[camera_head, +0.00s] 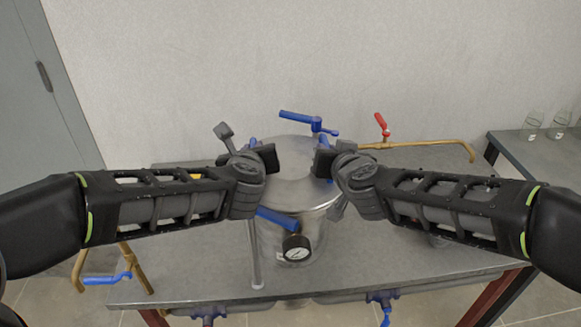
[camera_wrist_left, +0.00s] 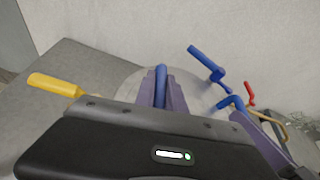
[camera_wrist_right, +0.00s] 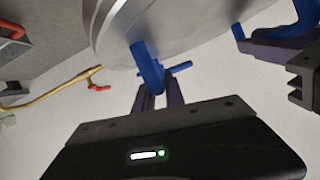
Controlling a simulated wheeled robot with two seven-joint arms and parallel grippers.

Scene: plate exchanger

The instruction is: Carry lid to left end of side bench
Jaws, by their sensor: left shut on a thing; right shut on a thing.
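The round silver lid (camera_head: 294,160) is at the top of a steel vessel (camera_head: 306,232) that has a pressure gauge. I cannot tell whether the lid rests on the vessel or hangs just above it. My left gripper (camera_head: 268,155) is shut on the lid's left blue handle, which shows in the left wrist view (camera_wrist_left: 160,80). My right gripper (camera_head: 323,160) is shut on the right blue handle, which shows in the right wrist view (camera_wrist_right: 147,66). The lid's rim (camera_wrist_right: 122,30) also shows there. My grippers hide parts of the lid's sides in the head view.
The vessel stands on a grey table (camera_head: 390,262). A blue-handled valve (camera_head: 300,121) stands behind it; a red-handled valve (camera_head: 382,124) is on a brass pipe at right. A bench (camera_head: 545,165) with glassware (camera_head: 534,125) is at far right. A yellow handle (camera_wrist_left: 55,84) is at left.

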